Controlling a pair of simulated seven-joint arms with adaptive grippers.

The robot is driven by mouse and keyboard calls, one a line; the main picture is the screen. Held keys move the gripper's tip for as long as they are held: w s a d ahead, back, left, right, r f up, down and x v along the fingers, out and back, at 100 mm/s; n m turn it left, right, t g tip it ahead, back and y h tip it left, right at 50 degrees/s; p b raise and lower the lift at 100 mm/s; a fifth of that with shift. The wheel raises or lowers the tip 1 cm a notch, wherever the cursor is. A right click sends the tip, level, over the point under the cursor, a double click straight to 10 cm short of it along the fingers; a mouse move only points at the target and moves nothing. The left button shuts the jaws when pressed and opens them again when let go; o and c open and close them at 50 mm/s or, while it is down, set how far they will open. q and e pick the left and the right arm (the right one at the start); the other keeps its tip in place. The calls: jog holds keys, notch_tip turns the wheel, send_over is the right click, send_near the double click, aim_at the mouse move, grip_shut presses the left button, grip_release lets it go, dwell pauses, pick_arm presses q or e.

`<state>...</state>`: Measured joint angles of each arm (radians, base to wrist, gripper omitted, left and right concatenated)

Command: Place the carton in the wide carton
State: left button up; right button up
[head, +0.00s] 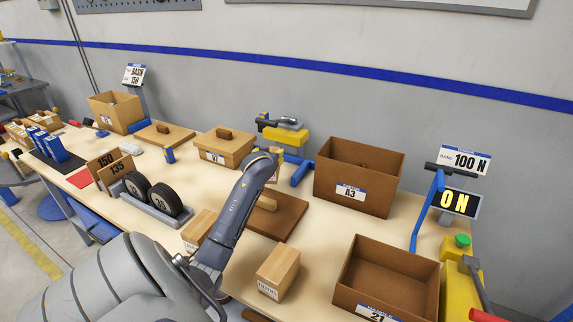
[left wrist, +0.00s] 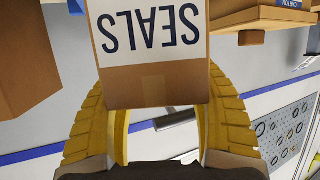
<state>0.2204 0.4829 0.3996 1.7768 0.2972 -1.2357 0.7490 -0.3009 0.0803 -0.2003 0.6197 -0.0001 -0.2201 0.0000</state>
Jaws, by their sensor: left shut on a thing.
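In the left wrist view my left gripper (left wrist: 158,120) has its yellow fingers closed on the sides of a brown carton (left wrist: 150,75) marked SEALS. Its print appears upside down there. A wide, low, open carton (head: 400,300) is at the front right, apparently empty. A taller open carton (head: 350,207) marked A3 stands behind it. My right gripper is not in view.
A brown board with a handle (head: 290,222) lies between the arm and the A3 carton. A lidded box (head: 228,153) and a yellow stand (head: 285,136) are at the back. Black wheels (head: 165,199) sit left of the arm. A blue post (head: 428,210) rises near the low carton.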

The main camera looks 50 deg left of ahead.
pick_arm(q)
jog(key=f+x, duration=0.1)
jog(key=x, duration=1.4)
jog(key=shift+d+f, duration=0.15)
jog(key=shift+f, duration=0.35)
jog(key=shift+f, duration=0.2)
jog(key=o, duration=1.4)
jog(key=shift+r, duration=0.1)
jog(key=v, duration=1.1)
jog(key=shift+s+d+r, duration=0.1)
jog(key=shift+s+d, duration=0.05)
jog(key=shift+o, duration=0.7)
jog(key=shift+s+d+r, duration=0.15)
jog(key=shift+s+d, duration=0.05)
jog(key=shift+s, duration=0.05)
